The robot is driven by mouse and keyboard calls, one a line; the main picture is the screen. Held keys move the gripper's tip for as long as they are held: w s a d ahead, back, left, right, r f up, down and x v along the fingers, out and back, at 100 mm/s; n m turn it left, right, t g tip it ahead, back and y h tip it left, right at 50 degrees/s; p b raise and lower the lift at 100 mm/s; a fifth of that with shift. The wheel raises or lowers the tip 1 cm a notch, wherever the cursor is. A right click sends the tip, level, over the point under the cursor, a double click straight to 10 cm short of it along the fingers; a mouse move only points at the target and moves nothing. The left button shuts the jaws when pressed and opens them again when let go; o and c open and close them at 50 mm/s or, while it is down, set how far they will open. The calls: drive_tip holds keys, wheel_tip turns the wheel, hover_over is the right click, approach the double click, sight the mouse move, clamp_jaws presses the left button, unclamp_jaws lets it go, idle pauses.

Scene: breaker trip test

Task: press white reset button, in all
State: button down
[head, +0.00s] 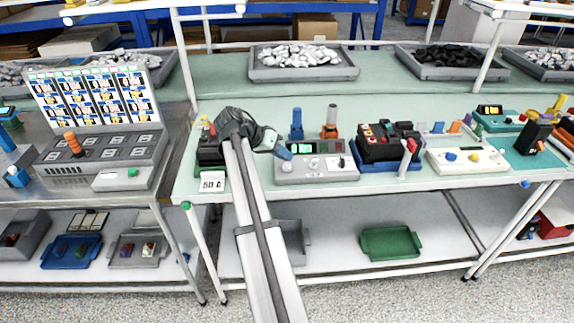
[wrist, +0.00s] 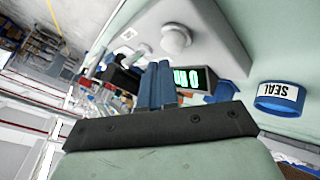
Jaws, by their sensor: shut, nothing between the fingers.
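A light grey test box (head: 340,176) stands at the front of the bench, with a lit green display (head: 302,147) and small round knobs or buttons on its face. My gripper (head: 283,153) is over the left part of this box, its blue fingers shut and empty. In the wrist view the blue fingers (wrist: 160,82) are together in front of the display (wrist: 188,78). A white round button (wrist: 176,38) on the grey box shows beyond the fingertips, apart from them. I cannot tell whether it is the reset button.
A black device on a blue tray (head: 388,165) stands right of the box, and a white panel (head: 467,160) beyond it. A "50 A" card (head: 212,182) is at the left front. A blue SEAL ring (wrist: 280,98) lies beside the box. Bins of parts (head: 303,72) line the back.

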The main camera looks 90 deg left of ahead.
sight(284, 165)
drive_tip(key=shift+r, duration=0.15)
drive_tip(key=shift+r, duration=2.45)
